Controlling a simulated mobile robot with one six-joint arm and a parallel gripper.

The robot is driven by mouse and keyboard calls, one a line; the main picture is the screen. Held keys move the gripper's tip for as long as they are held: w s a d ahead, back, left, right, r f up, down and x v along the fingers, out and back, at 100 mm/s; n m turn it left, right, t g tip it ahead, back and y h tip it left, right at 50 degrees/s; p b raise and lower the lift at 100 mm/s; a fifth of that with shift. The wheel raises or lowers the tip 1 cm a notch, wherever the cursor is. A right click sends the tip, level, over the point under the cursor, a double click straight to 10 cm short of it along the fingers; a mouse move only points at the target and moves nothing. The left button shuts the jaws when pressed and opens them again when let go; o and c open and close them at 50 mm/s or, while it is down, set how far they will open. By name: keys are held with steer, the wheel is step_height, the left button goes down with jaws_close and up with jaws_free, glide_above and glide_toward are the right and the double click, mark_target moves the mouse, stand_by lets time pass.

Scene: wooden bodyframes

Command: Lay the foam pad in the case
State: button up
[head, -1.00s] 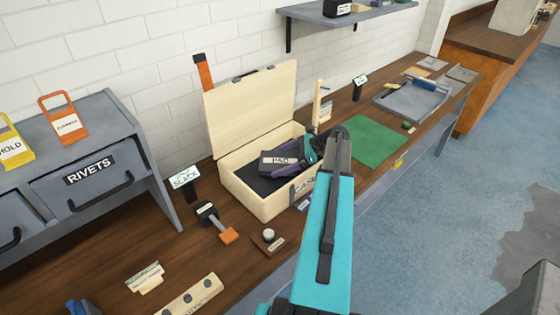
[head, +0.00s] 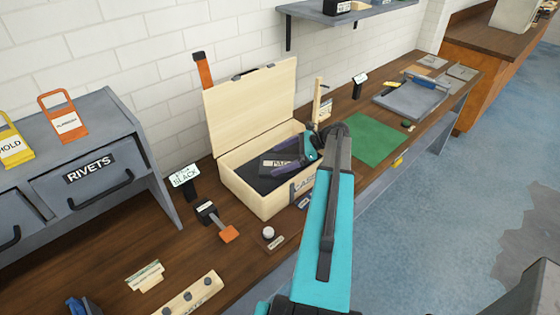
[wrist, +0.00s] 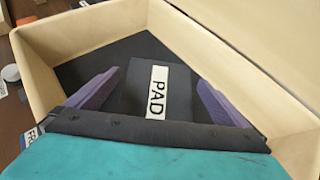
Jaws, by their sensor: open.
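The dark foam pad (head: 281,163) with a white PAD label lies inside the open wooden case (head: 258,198). In the wrist view the pad (wrist: 180,92) rests on or just over the dark floor of the case (wrist: 85,68). My gripper (head: 274,152) reaches down into the case with its jaws apart. In the wrist view my purple fingers (wrist: 158,78) stand on either side of the pad, with a gap at each side. The pad's near edge is hidden behind my gripper's body.
The case lid (head: 255,105) stands upright at the back. A grey RIVETS drawer unit (head: 95,175) is at left. A clamp-like tool with an orange end (head: 228,233) lies in front of the case. A green mat (head: 372,140) lies on the bench at right.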

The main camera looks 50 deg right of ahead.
steer(key=b+v, duration=0.3)
steer(key=v, duration=0.9)
steer(key=shift+b, duration=0.4)
stand_by(0.3)
